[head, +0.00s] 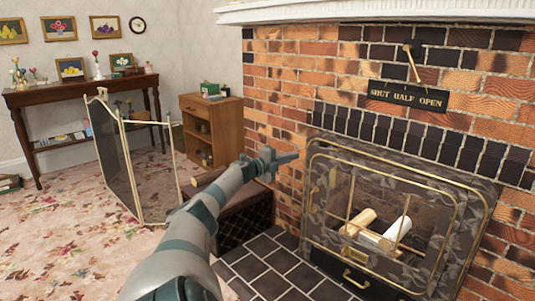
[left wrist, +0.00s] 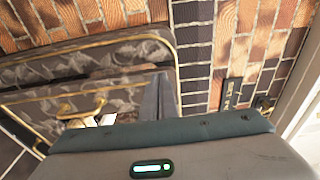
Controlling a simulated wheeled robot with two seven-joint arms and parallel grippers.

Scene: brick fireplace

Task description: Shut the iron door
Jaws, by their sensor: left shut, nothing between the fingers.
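The iron door belongs to the fireplace firebox (head: 478,205), a dark patterned front with arched brass trim at the right of the head view. Logs (head: 362,222) show through its opening, behind thin brass bars. A brass handle (head: 356,279) sits low on the front. I cannot tell how far the door stands open. The left wrist view shows the patterned front (left wrist: 130,52) and a brass handle (left wrist: 82,108). My left gripper (head: 288,159) is shut and empty, left of the firebox, in front of the bricks in the picture. My right gripper is out of view.
A brass lever (head: 413,64) hangs above a sign (head: 408,98) reading "SHUT HALF OPEN". A folding screen (head: 120,160) stands on the carpet at left. A wooden cabinet (head: 210,130) and a dark box (head: 240,215) stand beside the fireplace. Dark hearth tiles (head: 265,270) look clear.

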